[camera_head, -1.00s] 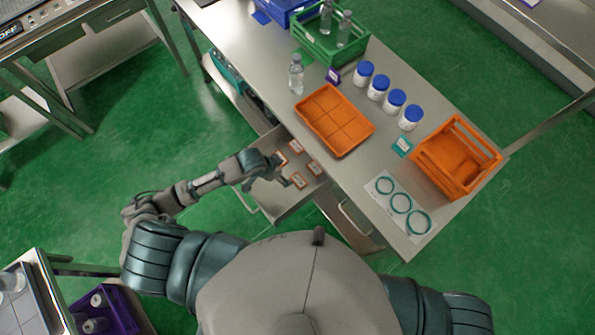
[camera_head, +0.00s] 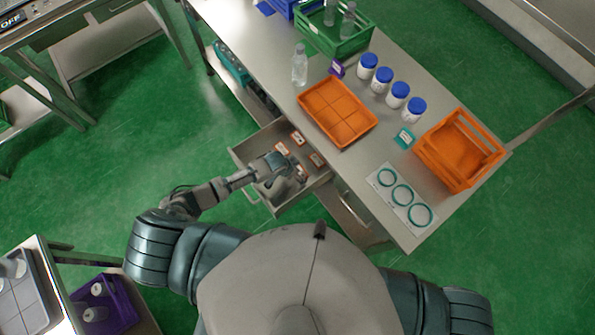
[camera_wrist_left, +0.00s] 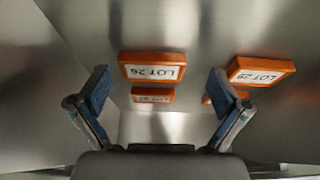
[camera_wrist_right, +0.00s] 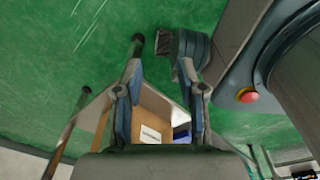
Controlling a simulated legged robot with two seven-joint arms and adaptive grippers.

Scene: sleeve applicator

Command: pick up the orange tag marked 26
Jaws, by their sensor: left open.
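Orange tags with white labels lie in the open metal drawer. In the left wrist view, one tag (camera_wrist_left: 152,67) appears to read LOT 26, upside down, ahead of and between my left fingers. A second tag (camera_wrist_left: 260,71) lies to its right, its last digit unclear. Lower orange shapes (camera_wrist_left: 153,96) may be other tags or reflections. My left gripper (camera_wrist_left: 155,90) is open and empty; in the head view it (camera_head: 291,176) is over the drawer beside the tags. My right gripper (camera_wrist_right: 158,60) is open and empty, away from the table.
The drawer (camera_head: 240,157) has raised walls around the tags and sits under the table edge. On the table are an orange tray (camera_head: 338,112), a bottle (camera_head: 299,66), several blue-lidded jars (camera_head: 397,95) and an orange crate (camera_head: 458,150). A box (camera_wrist_right: 152,128) shows below my right gripper.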

